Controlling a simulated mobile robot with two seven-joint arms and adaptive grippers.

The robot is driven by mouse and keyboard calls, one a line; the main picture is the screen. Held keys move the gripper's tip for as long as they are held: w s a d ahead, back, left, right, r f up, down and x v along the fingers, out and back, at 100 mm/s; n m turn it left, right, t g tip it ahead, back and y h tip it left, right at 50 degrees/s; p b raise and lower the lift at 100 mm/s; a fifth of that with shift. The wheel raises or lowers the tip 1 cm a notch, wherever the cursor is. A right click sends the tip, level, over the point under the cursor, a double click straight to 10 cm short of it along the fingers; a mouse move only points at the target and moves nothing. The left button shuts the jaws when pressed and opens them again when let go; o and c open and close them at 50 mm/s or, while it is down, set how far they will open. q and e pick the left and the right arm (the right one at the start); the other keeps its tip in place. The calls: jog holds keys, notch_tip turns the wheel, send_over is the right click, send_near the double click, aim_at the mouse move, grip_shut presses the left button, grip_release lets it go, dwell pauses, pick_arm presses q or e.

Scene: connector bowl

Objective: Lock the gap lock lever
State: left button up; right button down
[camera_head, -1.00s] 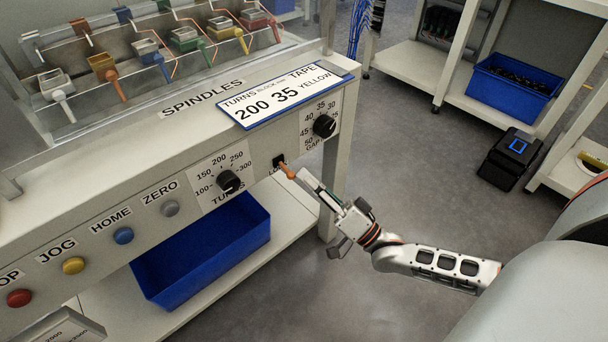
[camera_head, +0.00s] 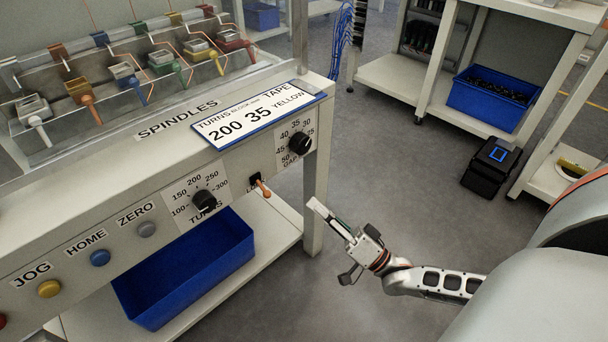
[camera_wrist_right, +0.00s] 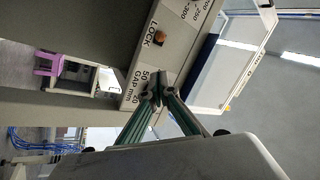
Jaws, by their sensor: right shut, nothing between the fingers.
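The gap lock lever (camera_head: 263,188) is a small orange stick in a black slot on the machine's front panel. It slants down and to the right in the head view, between the TURNS knob (camera_head: 204,201) and the GAP knob (camera_head: 300,143). In the right wrist view the lever (camera_wrist_right: 159,38) shows end-on beside the word LOCK. My right gripper (camera_head: 313,204) is shut and empty, apart from the lever, to its right and in front of the panel. Its fingertips (camera_wrist_right: 161,92) overlap the GAP dial in the wrist view. My left gripper is out of view.
A tilted sign (camera_head: 262,116) sits above the dials. Several round buttons (camera_head: 100,258) line the panel's left part. A blue bin (camera_head: 190,265) stands on the shelf below. Open floor lies right of the machine, with a black box (camera_head: 493,166) beyond.

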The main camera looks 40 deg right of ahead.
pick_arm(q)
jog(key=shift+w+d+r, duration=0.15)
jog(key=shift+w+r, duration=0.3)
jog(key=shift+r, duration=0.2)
pick_arm(e)
jog(key=v, duration=0.3)
jog(key=shift+f, duration=0.35)
